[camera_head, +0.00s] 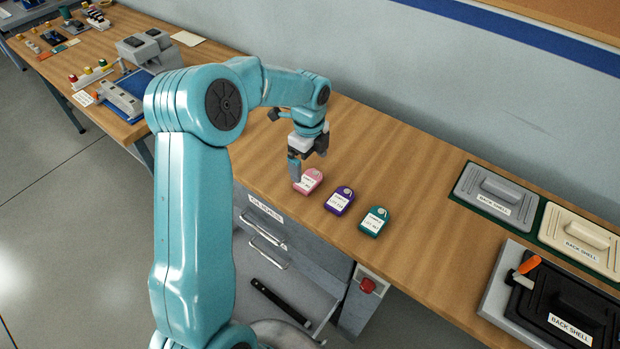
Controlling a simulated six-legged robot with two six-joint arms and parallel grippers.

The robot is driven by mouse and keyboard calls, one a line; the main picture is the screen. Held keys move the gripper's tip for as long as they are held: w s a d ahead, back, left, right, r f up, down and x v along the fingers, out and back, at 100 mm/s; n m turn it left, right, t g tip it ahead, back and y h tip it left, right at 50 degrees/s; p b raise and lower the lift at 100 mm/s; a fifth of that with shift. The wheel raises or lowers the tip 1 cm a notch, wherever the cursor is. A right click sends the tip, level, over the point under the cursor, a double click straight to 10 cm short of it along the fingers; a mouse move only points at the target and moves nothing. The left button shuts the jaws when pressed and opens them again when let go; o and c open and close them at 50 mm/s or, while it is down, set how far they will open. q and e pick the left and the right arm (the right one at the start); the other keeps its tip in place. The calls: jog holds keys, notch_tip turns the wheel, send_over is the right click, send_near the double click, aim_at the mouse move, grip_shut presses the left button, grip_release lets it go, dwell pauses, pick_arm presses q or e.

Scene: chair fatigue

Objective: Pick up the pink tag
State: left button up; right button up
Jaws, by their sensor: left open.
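The pink tag (309,181) lies on the wooden bench near its front edge, with a white label and a pale round spot. My left gripper (297,172) points down right at the tag's left side. It is open, and a grey finger covers part of the tag's left edge; I cannot tell if it touches. A purple tag (340,200) and a green tag (374,221) lie to the right of the pink one. My right gripper is not in view.
Back shells in grey (496,196), cream (580,240) and black (566,308) sit at the right. Fixtures (124,95) stand at the left. Drawers (280,235) are below the front edge. Bench behind the tags is clear.

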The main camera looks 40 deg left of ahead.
aim_at(309, 179)
pick_arm(q)
jog(key=shift+d+f, duration=0.15)
jog(key=shift+f, duration=0.1)
jog(key=shift+s+f+p, duration=0.15)
jog(key=shift+f+p, duration=0.2)
notch_tip(309, 179, down, 4)
jog(key=shift+r+p, duration=0.1)
jog(key=shift+p, duration=0.4)
jog(key=shift+f, duration=0.35)
jog(key=shift+r, duration=0.1)
jog(key=shift+s, duration=0.1)
jog(key=c, duration=0.8)
jog(key=shift+c, duration=0.2)
